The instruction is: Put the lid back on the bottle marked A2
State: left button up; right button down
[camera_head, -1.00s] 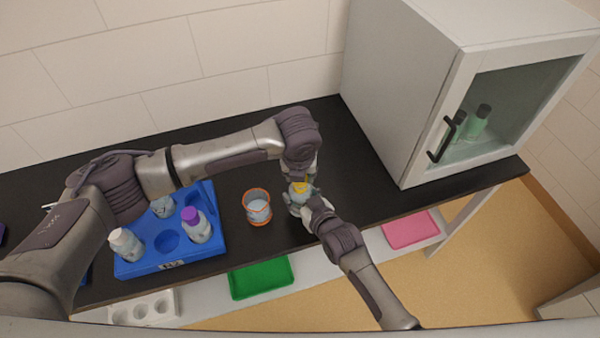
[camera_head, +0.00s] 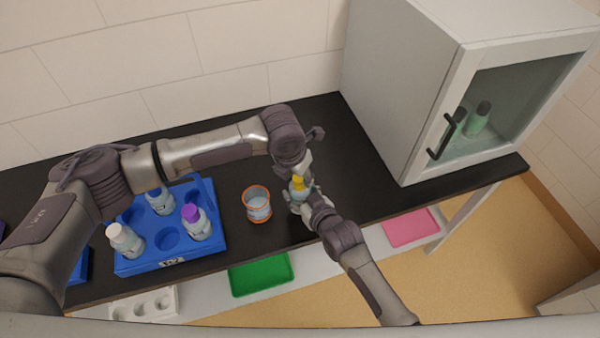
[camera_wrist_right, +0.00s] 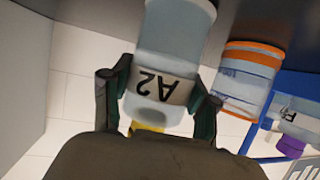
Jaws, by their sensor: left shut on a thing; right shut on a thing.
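The bottle marked A2 (camera_wrist_right: 180,35) shows upside down in the right wrist view, its label readable between the fingers. In the head view the bottle (camera_head: 298,194) is upright above the black counter's front part. My right gripper (camera_wrist_right: 158,88) is shut around it. The yellow lid (camera_head: 299,182) sits at the top of the bottle; its edge (camera_wrist_right: 147,128) also shows in the right wrist view, partly hidden by my gripper. My left gripper (camera_head: 304,172) is shut on the lid from above. I cannot tell whether the lid is threaded tight.
An orange-rimmed beaker (camera_head: 257,205) stands left of the bottle. A blue rack (camera_head: 205,243) holds bottles with white, blue and purple caps. A glass-doored cabinet (camera_head: 405,120) stands at right, a green bottle (camera_head: 476,122) inside. Green (camera_head: 262,275) and pink (camera_head: 410,228) trays lie below.

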pick_arm(q)
jog(key=m, duration=0.3)
jog(key=shift+m+g+h, duration=0.3)
jog(key=shift+g+h, duration=0.1)
jog(key=o, duration=0.7)
